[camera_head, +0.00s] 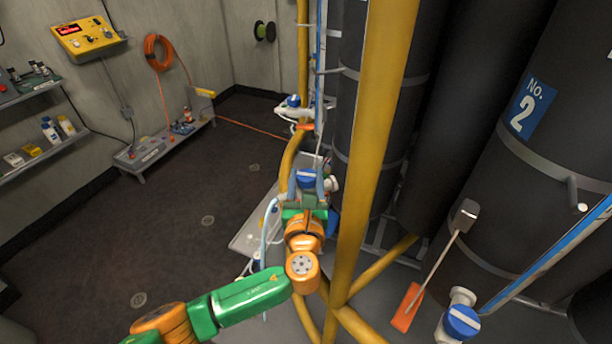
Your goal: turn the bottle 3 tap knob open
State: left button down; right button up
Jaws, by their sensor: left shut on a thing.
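A blue tap knob (306,175) on a white valve body sits just left of the thick yellow post, near the middle of the picture. My left gripper (306,184) is at this knob and shut on it, with one finger on each side. My green and orange left arm comes up from the bottom left. No number label shows for this tap, so I cannot read which bottle it serves. The fingers and wrist hide the lower part of the valve. My right gripper is not in view.
The yellow post (364,150) stands close to the right of my left gripper. A second blue tap knob (293,101) is farther back. Another blue knob (462,321) is at the lower right, below the "No. 2" bottle (550,165). The floor at left (180,220) is clear.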

pick_arm(q)
jog(key=shift+r+n+y, duration=0.1)
jog(key=shift+n+y, duration=0.3)
jog(key=shift+y, duration=0.2)
jog(key=shift+c, duration=1.3)
grip_release()
jog(key=shift+w, duration=0.15)
